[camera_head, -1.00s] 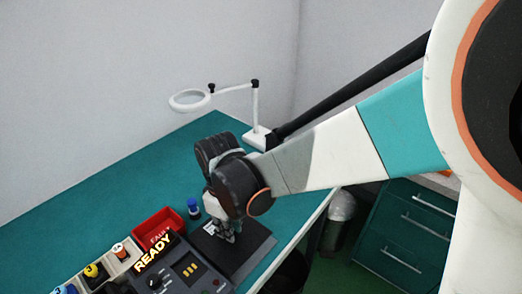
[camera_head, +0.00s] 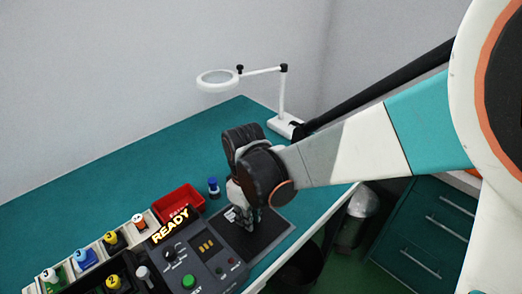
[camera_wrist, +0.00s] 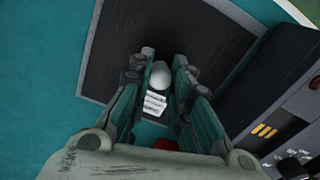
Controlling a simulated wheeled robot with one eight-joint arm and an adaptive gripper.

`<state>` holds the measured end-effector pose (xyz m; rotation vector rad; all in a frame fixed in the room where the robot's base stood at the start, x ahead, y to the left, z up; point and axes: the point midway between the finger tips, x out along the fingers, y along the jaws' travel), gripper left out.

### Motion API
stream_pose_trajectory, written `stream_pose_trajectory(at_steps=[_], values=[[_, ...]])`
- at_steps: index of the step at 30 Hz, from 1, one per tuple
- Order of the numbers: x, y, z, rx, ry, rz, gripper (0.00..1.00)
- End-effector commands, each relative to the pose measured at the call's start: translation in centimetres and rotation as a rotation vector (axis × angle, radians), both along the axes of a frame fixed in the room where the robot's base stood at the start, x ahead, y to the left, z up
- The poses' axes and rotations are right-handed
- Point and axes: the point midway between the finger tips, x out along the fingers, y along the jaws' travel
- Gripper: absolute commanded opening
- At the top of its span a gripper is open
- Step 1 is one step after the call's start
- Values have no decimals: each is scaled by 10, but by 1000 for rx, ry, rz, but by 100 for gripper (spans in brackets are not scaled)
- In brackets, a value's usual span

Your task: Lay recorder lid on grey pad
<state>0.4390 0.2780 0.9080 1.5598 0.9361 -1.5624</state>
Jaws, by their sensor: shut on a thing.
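The dark grey pad (camera_head: 272,238) lies flat on the teal bench beside the console. It also shows in the wrist view as a dark square (camera_wrist: 118,65) with a lighter edge. My gripper (camera_head: 243,222) points down over the pad. In the wrist view my gripper (camera_wrist: 158,90) has its fingers on either side of a pale rounded piece, which I take for the recorder lid (camera_wrist: 160,78). The fingers hide most of it. A white printed label (camera_wrist: 153,103) shows just below it. I cannot tell whether the lid touches the pad.
The console (camera_head: 205,262) with a READY sign stands close left of the pad. A red bin (camera_head: 178,203) and a blue-capped bottle (camera_head: 213,187) stand behind. Coloured items fill a rack (camera_head: 95,262) at lower left. A magnifier lamp (camera_head: 283,120) stands at the back.

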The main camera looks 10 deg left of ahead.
Motion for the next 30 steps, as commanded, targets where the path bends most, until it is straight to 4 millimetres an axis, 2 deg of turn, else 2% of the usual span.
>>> stream_pose_trajectory(at_steps=[8,9,12,23,30], values=[[0,0,-1,0,0,0,0],[0,0,-1,0,0,0,22],[0,0,-1,0,0,0,41],[0,0,0,0,0,0,41],[-1,0,13,0,0,0,41]])
